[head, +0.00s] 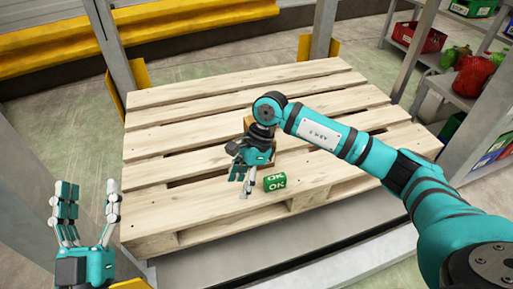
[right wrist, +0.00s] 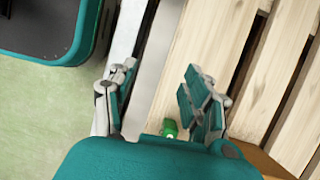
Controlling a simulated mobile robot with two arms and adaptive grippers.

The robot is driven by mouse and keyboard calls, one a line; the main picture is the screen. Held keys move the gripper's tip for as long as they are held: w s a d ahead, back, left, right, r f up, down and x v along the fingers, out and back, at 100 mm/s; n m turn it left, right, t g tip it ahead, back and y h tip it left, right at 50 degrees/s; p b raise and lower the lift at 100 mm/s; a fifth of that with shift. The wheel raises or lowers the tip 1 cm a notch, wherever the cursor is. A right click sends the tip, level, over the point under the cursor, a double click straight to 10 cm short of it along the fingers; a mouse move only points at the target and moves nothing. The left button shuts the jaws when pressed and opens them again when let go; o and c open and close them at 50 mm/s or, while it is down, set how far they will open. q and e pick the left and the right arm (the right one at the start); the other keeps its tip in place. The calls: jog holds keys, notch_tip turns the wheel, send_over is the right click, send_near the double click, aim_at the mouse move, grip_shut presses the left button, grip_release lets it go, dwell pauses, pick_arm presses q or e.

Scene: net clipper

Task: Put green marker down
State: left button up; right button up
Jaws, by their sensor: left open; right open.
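The green marker (head: 275,182) is a small green block with white "OK" lettering. It rests on the front part of the wooden pallet (head: 180,205). My right gripper (head: 241,184) is open and empty over the pallet, just left of the marker and apart from it in the head view. In the right wrist view, part of the marker (right wrist: 170,130) shows between the open fingers (right wrist: 158,100), close to the palm; its lower part is hidden there. My left gripper (head: 89,205) is open and empty, fingers up, left of the pallet.
Metal posts (head: 109,45) with yellow guards stand around the pallet. Shelves at right hold a red bin (head: 420,37) and bags. The pallet's left and back slats are clear.

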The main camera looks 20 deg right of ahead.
jog(key=s+a+r+m+g+y, duration=0.1)
jog(key=s+a+r+y, duration=0.2)
jog(key=a, duration=0.4)
jog(key=s+a+r+g+y, duration=0.1)
jog(key=s+a+y, duration=0.3)
jog(key=s+a, duration=0.25)
jog(key=s+a+r+m+y, duration=0.2)
jog(key=a+r+m+y, duration=0.15)
jog(key=r, duration=0.25)
jog(key=s+a+r+m+y, duration=0.2)
jog(key=s+a+r+y, duration=0.1)
jog(key=r+y, duration=0.25)
jog(key=w+d+r+m+t+y, duration=0.2)
jog(key=d+r+m+t+y, duration=0.35)
jog(key=r+m+t, duration=0.7)
jog(key=w+d+f+m+t+h, duration=0.1)
jog(key=d+m+t+h, duration=0.3)
jog(key=m, duration=0.6)
jog(key=w+d+f+m+t+h, duration=0.1)
jog(key=d+f+m+t+h, duration=0.3)
jog(key=m+h, duration=0.5)
jog(key=w+d+f+m+t+h, duration=0.1)
jog(key=d+m+t+h, duration=0.4)
jog(key=m, duration=0.7)
jog(key=shift+w+d+f+m+h, duration=0.25)
jog(key=shift+w+f+m+h, duration=0.15)
jog(key=shift+f+h, duration=0.55)
